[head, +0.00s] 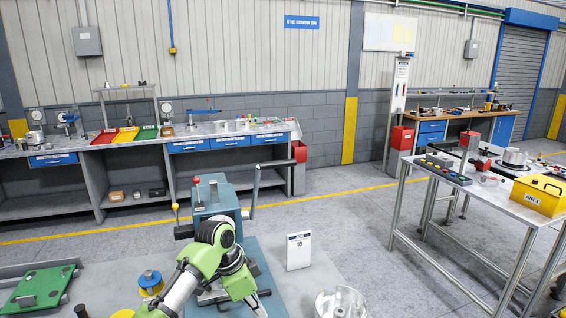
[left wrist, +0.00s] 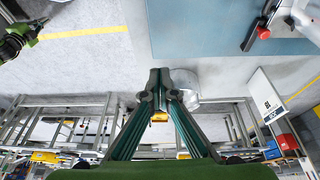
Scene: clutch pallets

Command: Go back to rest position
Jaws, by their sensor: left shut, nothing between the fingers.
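My left arm (head: 200,262) is green and black and bends in front of the bench in the lower middle of the head view. In the left wrist view my left gripper (left wrist: 160,82) has its two dark fingers together at the tips, with nothing between them. A shiny metal part (left wrist: 185,86) shows just beyond and to the right of the fingertips, and I cannot tell how far apart they are. A metal part (head: 340,303) also shows at the bottom of the head view.
A teal lever press (head: 217,198) stands just behind my left arm. A white sign (head: 299,250) stands to its right. A green pallet (head: 40,289) lies at lower left. A table with a yellow box (head: 538,195) stands at right. Open floor lies between.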

